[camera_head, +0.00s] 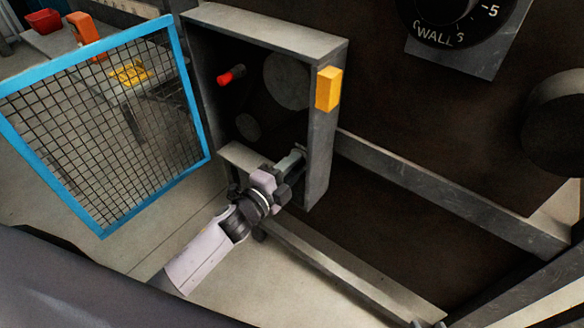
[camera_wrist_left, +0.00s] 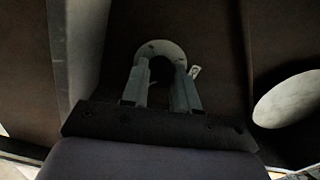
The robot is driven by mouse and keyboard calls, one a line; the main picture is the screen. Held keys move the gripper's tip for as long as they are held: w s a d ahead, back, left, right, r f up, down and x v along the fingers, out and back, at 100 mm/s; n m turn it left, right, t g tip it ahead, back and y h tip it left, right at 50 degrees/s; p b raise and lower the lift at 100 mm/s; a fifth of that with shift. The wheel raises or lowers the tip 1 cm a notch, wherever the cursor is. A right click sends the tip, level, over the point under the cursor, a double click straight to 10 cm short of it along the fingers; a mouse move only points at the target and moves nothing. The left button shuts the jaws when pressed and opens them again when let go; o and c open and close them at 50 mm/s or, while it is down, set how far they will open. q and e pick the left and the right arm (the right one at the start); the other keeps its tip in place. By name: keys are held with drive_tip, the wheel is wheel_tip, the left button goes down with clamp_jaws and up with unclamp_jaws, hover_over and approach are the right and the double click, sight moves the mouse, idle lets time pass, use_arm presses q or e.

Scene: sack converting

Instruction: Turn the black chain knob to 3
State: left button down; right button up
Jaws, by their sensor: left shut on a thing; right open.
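The black chain knob (camera_wrist_left: 163,70) shows in the left wrist view as a dark shape in front of a pale round plate (camera_wrist_left: 152,47) with small marks. My left gripper (camera_wrist_left: 163,82) is shut on it, one finger on each side. The numbers are too dark and small to read, so its setting cannot be told. In the head view my left gripper (camera_head: 291,163) reaches into the lower part of the open grey box (camera_head: 262,29) and hides the knob. The tips of my right gripper (camera_head: 430,323) just show at the bottom edge, apart from everything.
A blue-framed mesh guard (camera_head: 103,122) stands open left of the box. Inside the box are a red handle (camera_head: 231,76) and grey discs (camera_head: 287,81). A yellow block (camera_head: 328,88) sits on the box's right edge. A large black WALLS dial (camera_head: 445,18) is at the upper right.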

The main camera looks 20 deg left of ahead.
idle(0.3)
use_arm(q)
drive_tip(key=c, duration=0.8)
unclamp_jaws()
drive_tip(key=shift+c, duration=0.2)
drive_tip(key=v, duration=0.7)
drive_tip(key=shift+p, duration=0.4)
drive_tip(key=shift+s, duration=0.1)
